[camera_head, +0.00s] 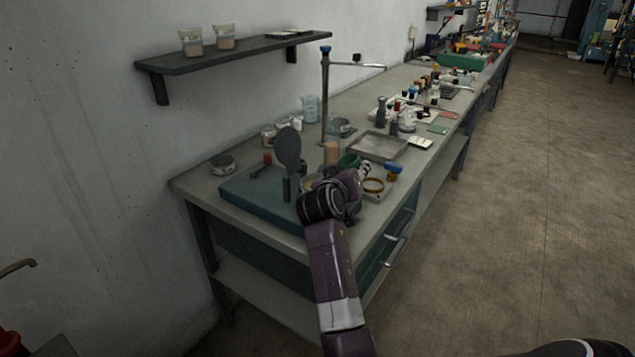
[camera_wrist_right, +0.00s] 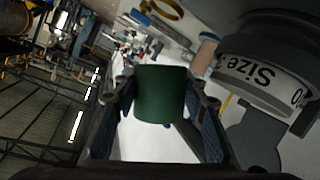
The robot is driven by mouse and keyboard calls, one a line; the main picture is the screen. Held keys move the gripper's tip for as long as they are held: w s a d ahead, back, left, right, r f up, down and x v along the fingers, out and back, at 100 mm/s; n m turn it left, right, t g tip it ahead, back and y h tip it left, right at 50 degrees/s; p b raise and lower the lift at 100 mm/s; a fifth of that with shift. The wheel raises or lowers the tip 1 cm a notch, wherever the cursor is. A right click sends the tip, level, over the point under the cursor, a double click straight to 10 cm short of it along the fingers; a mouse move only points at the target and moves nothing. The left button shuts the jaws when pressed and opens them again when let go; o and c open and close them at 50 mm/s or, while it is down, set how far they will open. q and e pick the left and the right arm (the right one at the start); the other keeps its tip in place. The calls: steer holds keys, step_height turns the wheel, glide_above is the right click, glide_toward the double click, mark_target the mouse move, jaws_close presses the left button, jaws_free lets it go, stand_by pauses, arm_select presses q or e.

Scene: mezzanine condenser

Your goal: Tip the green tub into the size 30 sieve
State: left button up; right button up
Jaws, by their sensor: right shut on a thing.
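The green tub (camera_wrist_right: 160,95) is held between the two fingers of my right gripper (camera_wrist_right: 160,101), which is shut on it. In the head view a bit of the tub (camera_head: 348,160) shows just beyond my right gripper (camera_head: 355,175), above the near part of the bench. A round grey sieve-like body (camera_wrist_right: 265,65) with a white label is close beside the tub in the wrist view. My left gripper is not in view.
A round dark paddle (camera_head: 289,146) and a teal mat (camera_head: 248,190) are left. A metal stand (camera_head: 325,95) and a grey tray (camera_head: 378,146) are behind.

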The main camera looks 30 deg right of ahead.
steer(key=d+f+m, duration=0.1)
steer(key=s+f+m+y+p, duration=0.1)
steer(key=s+d+f+m+y+p, duration=0.1)
steer(key=shift+d+f+m+t, duration=0.25)
steer(key=shift+d+m+t, duration=0.05)
steer(key=shift+t, duration=0.1)
steer(key=shift+f, duration=0.1)
